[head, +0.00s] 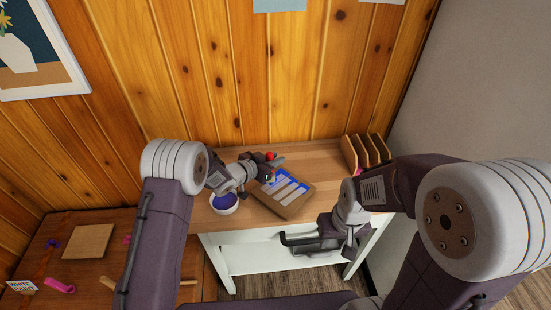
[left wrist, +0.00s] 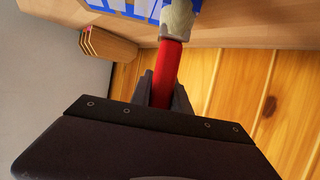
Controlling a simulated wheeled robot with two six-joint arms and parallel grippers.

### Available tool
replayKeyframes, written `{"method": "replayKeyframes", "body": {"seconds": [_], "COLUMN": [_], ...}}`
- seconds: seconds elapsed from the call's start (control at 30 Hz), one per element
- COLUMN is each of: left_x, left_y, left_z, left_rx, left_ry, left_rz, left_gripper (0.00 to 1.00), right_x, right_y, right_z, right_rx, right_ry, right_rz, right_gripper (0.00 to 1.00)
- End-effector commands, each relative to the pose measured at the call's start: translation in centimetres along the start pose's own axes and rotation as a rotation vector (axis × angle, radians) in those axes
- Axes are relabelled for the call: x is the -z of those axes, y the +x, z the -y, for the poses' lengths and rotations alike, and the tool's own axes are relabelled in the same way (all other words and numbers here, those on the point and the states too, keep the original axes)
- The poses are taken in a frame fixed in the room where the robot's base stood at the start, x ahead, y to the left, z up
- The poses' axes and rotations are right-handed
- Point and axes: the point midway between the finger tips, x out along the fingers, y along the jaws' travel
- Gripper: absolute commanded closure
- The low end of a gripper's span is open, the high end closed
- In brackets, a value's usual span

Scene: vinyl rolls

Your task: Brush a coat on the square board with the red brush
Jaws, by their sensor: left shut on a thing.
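A wooden board (head: 296,206) lies tilted to the picture on the light table, its upper face marked with blue and pale stripes. It shows in part in the left wrist view (left wrist: 138,8). My left gripper (head: 266,172) is over the board's upper left part, shut on the red brush (head: 270,156). In the left wrist view the red handle (left wrist: 167,72) runs up from the jaws to pale bristles (left wrist: 178,18) at the board's edge; whether they touch it I cannot tell. A white bowl of blue paint (head: 223,203) stands left of the board. My right gripper (head: 312,241) is open and empty near the table's front.
A wooden rack (head: 365,152) stands at the table's back right; it also shows in the left wrist view (left wrist: 108,46). A lower brown table at left bears a plain square board (head: 88,241), a pink object (head: 60,287) and a white paint sign (head: 22,286). A plank wall stands behind.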

Motion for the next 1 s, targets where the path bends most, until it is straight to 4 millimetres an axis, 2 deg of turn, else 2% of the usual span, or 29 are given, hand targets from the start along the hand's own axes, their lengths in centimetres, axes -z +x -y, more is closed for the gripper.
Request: {"method": "replayKeyframes", "body": {"seconds": [1.0], "left_x": [-0.1], "left_y": [0.1], "left_z": [-6.9], "left_rx": [-0.002], "left_ry": [0.001], "left_rz": [0.001], "left_gripper": [1.00], "right_x": [-0.2], "right_y": [2.0], "right_z": [0.0], "right_rx": [0.000], "right_ry": [0.000], "right_rz": [0.000], "right_gripper": [0.64]}}
